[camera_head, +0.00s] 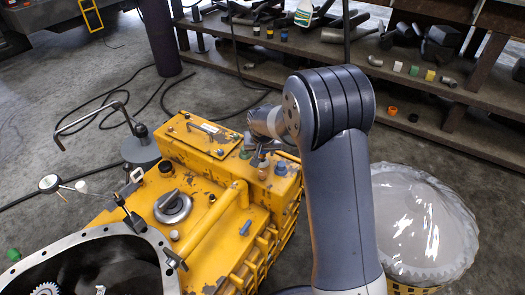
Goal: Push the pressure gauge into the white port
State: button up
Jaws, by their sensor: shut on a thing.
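My gripper (262,146) is over the top of the yellow transmission housing (215,165), close to a row of fittings. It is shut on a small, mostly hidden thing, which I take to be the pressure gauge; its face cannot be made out. A green fitting (245,154) is left of the held thing, and a blue fitting (281,168) is at its right. A brownish fitting (263,170) sits between them. I cannot make out the white port, nor whether the held thing touches a port.
A round dial (48,184) on a thin rod stands at the left beside the open bell housing (75,240). A bent rod on a grey base (140,150) stands behind. A plastic-covered drum (425,222) is at the right. Shelves (420,85) with loose parts line the back.

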jog(key=shift+f, duration=0.15)
jog(key=shift+f+b, duration=0.75)
jog(key=shift+f, duration=0.1)
jog(key=o, duration=1.7)
jog(key=shift+c, duration=0.2)
jog(key=shift+r, duration=0.1)
jog(key=shift+a+r+p, duration=0.1)
jog(key=shift+r+p, duration=0.55)
jog(key=shift+r, duration=0.2)
jog(key=shift+r+p, duration=2.25)
jog(key=shift+r, duration=0.9)
jog(key=shift+f, duration=0.2)
